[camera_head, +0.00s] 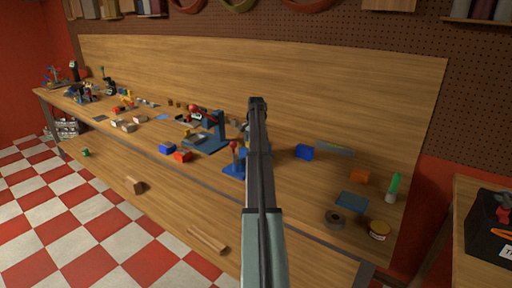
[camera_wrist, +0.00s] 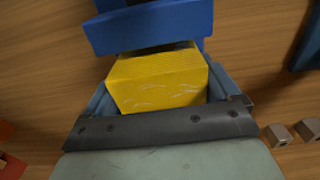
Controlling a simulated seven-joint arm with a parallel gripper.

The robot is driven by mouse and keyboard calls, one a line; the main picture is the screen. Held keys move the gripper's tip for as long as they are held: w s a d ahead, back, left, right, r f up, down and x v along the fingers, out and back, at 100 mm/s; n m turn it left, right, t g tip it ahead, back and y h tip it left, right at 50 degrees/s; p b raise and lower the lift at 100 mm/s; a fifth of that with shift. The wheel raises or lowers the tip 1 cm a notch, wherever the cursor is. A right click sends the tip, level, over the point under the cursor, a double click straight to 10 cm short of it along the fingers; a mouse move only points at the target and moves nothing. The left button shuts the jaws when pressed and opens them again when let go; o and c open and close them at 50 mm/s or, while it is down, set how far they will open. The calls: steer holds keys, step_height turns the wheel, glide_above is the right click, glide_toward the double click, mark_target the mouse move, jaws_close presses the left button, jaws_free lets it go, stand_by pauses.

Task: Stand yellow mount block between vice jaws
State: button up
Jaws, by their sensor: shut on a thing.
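The yellow mount block (camera_wrist: 158,80) is large in the wrist view, with pale scuff marks on its near face. My gripper (camera_wrist: 163,90) is shut on it, with a finger at its left and right sides. A blue part (camera_wrist: 150,25), which looks like a vice jaw, crosses just beyond the block's far edge; I cannot tell whether they touch. In the head view a blue tool with a red top (camera_head: 236,165), perhaps the vice, stands left of my arm, partly hidden by it. My arm hides the block and fingertips there.
A blue stand (camera_head: 212,137) is left of my arm on the wooden bench. Red (camera_head: 183,156) and blue (camera_head: 166,149) blocks lie left. The front bench strip is mostly clear.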

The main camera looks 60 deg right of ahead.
steer(key=shift+f, duration=0.15)
steer(key=o, duration=0.8)
step_height(320, 180, up, 12)
steer(key=shift+r, duration=0.2)
